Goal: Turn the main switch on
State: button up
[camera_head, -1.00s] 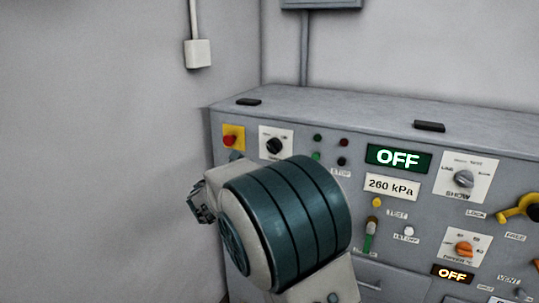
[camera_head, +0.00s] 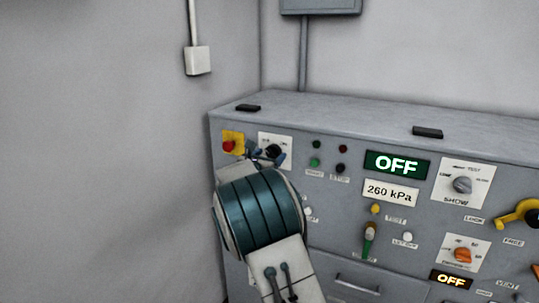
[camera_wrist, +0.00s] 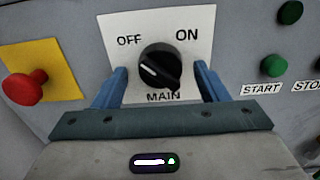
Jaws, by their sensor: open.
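The main switch (camera_wrist: 160,66) is a black rotary knob on a white plate marked OFF, ON and MAIN. Its white line points up and left, toward OFF. In the head view the switch (camera_head: 273,151) sits at the panel's upper left, partly covered by my gripper (camera_head: 264,157). In the wrist view my gripper (camera_wrist: 161,82) is open, with one blue finger on each side of the knob. Gaps show between the fingers and the knob, so it is not gripped. How far the fingertips are from the plate is hard to tell.
A red button (camera_wrist: 25,87) on a yellow plate is close left of the switch. Green START (camera_wrist: 274,65) and STOP controls are to the right. The green display (camera_head: 397,165) and the amber display (camera_head: 452,279) both read OFF. A gauge plate (camera_head: 391,193) reads 260 kPa.

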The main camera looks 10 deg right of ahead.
jog(key=shift+w+d, duration=0.25)
jog(key=c, duration=1)
